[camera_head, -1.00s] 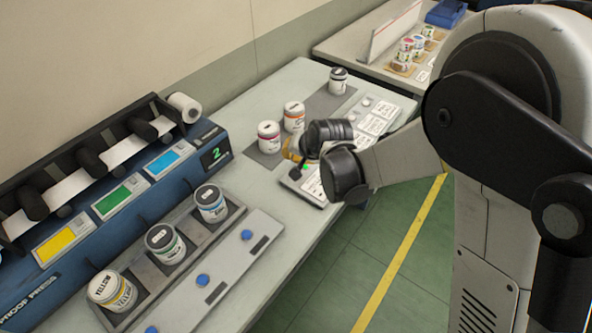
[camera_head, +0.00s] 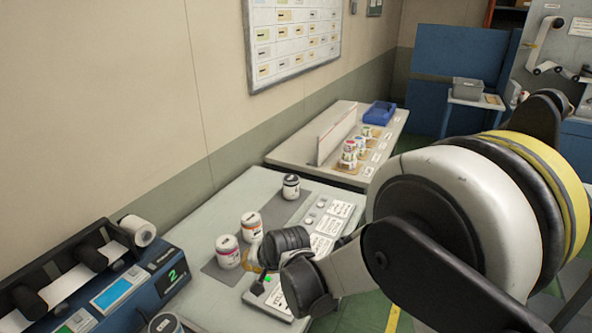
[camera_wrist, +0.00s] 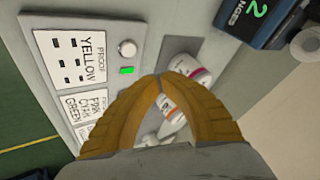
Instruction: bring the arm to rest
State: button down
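My gripper (camera_wrist: 160,78) has two orange fingers whose tips meet in the wrist view, with nothing held between them. In the head view my dark wrist hides most of the fingers, and only a bit of orange shows above the bench. The gripper is over the button panel (camera_wrist: 110,55), beside a magenta-labelled can (camera_wrist: 190,72). An orange-labelled can (camera_wrist: 170,108) shows beyond the gap between the fingers. In the head view the magenta-labelled can (camera_head: 228,252), the orange-labelled can (camera_head: 251,226) and a black-labelled can (camera_head: 291,187) stand upright on the grey bench (camera_head: 205,215).
The blue proof press (camera_head: 165,275) with a "2" display stands at the lower left. A second table (camera_head: 290,155) behind holds several cans and a blue tray (camera_head: 379,112). A green light (camera_wrist: 127,71) shows on the panel beside a round knob (camera_wrist: 127,48).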

jog(key=s+d+r+t+h, duration=0.1)
jog(key=s+d+r, duration=0.2)
jog(key=d+r, duration=0.6)
jog(key=s+d+r+h, duration=0.2)
jog(key=s+d+r, duration=0.25)
jog(key=d, duration=0.75)
jog(key=s+d+r+h, duration=0.2)
jog(key=s+d, duration=1.1)
jog(key=d, duration=0.1)
jog(key=shift+r+t, duration=0.15)
jog(key=shift+t, duration=0.25)
jog(key=shift+d, duration=0.1)
